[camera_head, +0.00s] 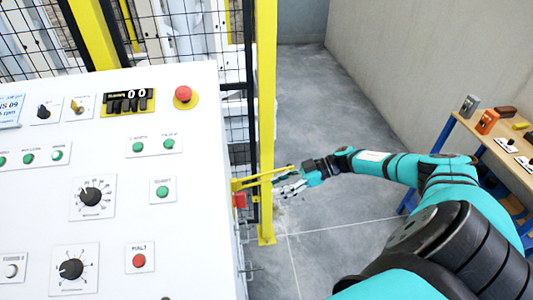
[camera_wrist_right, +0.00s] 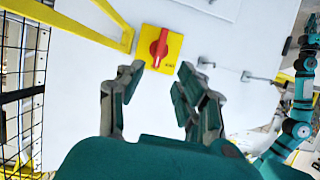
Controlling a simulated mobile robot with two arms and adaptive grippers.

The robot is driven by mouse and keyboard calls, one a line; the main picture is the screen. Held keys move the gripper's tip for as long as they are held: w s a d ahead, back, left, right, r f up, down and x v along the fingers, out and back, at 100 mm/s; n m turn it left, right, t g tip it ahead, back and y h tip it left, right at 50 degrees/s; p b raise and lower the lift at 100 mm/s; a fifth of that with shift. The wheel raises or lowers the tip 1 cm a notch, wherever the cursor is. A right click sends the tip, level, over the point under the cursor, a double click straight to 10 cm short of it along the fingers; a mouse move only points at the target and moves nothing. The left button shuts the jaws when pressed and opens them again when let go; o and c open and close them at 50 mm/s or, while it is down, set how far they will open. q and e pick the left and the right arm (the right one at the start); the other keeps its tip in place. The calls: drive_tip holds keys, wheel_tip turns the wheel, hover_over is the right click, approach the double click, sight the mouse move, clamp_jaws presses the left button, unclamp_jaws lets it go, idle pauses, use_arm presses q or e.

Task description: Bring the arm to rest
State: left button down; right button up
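My right arm (camera_head: 385,165) is teal and black and reaches from the lower right toward the side of the white control cabinet (camera_head: 205,130). Its gripper (camera_head: 290,187) is beside the yellow post, apart from the cabinet. In the right wrist view the two fingers of the right gripper (camera_wrist_right: 158,78) stand apart with nothing between them. They face a red rotary switch on a yellow plate (camera_wrist_right: 160,48) on the white cabinet side (camera_wrist_right: 75,85). The fingertips appear just short of the plate; whether they touch is hard to tell. My left gripper is not in view.
A yellow post (camera_head: 266,120) and black mesh fence (camera_head: 35,40) stand at the cabinet. A yellow bar (camera_head: 262,178) juts out near the gripper. A wooden table (camera_head: 490,140) with small devices is at the right. Grey floor (camera_head: 315,100) between is clear.

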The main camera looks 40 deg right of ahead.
drive_tip(key=shift+s+d+r, duration=0.15)
drive_tip(key=shift+s+d, duration=0.05)
drive_tip(key=shift+d, duration=0.1)
idle(0.4)
wheel_tip(320, 180, down, 14)
drive_tip(key=w+a+r+m+t+h+b, duration=0.1)
drive_tip(key=w+a+m+t+h+b, duration=0.1)
drive_tip(key=a+m+t+h, duration=0.15)
drive_tip(key=s+a+f+m+h, duration=0.1)
drive_tip(key=s+f+m+h, duration=0.4)
drive_tip(key=f, duration=1.2)
drive_tip(key=s+a+f+g+h, duration=0.1)
drive_tip(key=s+a+f+g, duration=0.2)
drive_tip(key=s, duration=0.9)
drive_tip(key=s+a+f+g+h+b, duration=0.1)
drive_tip(key=s+a+f+g, duration=0.2)
drive_tip(key=s+a+f, duration=0.3)
drive_tip(key=s+a+f+g+h+b, duration=0.1)
drive_tip(key=s+a+f+g, duration=0.2)
drive_tip(key=s, duration=1.4)
wheel_tip(320, 180, down, 5)
drive_tip(key=shift+s+a+f+m, duration=0.1)
drive_tip(key=shift+s+a+m, duration=0.25)
drive_tip(key=shift+a, duration=0.65)
drive_tip(key=shift+g, duration=0.25)
